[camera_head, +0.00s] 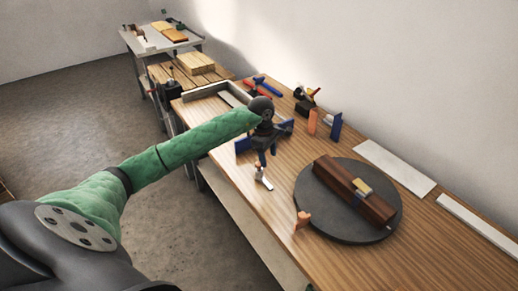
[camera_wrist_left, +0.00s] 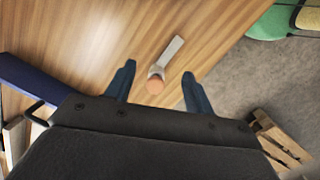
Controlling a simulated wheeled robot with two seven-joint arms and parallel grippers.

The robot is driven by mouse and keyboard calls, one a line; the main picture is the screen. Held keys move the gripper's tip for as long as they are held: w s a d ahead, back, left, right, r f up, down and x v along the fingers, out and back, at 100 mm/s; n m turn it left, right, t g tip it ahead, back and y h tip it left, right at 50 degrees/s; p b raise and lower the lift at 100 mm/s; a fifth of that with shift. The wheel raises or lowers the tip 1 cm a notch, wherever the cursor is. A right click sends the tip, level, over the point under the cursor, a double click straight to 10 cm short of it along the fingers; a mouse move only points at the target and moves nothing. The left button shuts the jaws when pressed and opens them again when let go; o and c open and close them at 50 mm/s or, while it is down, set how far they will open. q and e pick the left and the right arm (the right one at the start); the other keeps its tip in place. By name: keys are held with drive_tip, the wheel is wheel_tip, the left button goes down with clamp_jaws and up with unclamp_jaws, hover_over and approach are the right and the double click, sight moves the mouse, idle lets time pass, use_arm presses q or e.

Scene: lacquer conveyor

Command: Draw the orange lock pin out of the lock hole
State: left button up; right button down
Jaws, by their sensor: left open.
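A small orange piece (camera_head: 302,220), which looks like the lock pin, stands at the near left rim of the dark round turntable (camera_head: 310,205). The lock hole under it cannot be made out. My left gripper (camera_head: 267,160) is open and empty above the table, to the left of the turntable and apart from the orange piece. Below its fingers is a small pale tool (camera_head: 264,180) with an orange-brown end. What looks like the same tool (camera_wrist_left: 172,56) shows in the left wrist view, its round end between the open fingers (camera_wrist_left: 158,82). My right gripper is not in view.
A dark brown block (camera_head: 340,184) with a yellow-and-grey piece lies across the turntable. An orange block (camera_head: 312,122) and a blue block (camera_head: 336,126) stand behind. Pale strips (camera_head: 394,166) lie along the wall side. The table's front right is clear.

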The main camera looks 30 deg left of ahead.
sight(259, 163)
use_arm(q)
drive_tip(key=a, duration=0.2)
drive_tip(key=a+r+y, duration=0.1)
drive_tip(key=shift+a+r+g, duration=0.1)
drive_tip(key=shift+a+g, duration=0.2)
drive_tip(key=shift+a, duration=0.05)
drive_tip(key=shift+a+y, duration=0.2)
drive_tip(key=shift+y, duration=0.1)
drive_tip(key=shift+f, duration=0.25)
wheel_tip(259, 163, down, 6)
drive_tip(key=p, duration=0.3)
drive_tip(key=shift+d+r, duration=0.1)
drive_tip(key=shift+r, duration=0.1)
drive_tip(key=shift+f, duration=0.8)
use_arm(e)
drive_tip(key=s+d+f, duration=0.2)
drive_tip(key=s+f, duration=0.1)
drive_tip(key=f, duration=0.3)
use_arm(q)
drive_tip(key=shift+c, duration=0.3)
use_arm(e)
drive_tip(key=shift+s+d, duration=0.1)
use_arm(q)
clamp_jaws()
drive_tip(key=shift+r, duration=0.1)
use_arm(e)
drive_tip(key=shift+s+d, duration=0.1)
use_arm(q)
drive_tip(key=shift+r, duration=0.1)
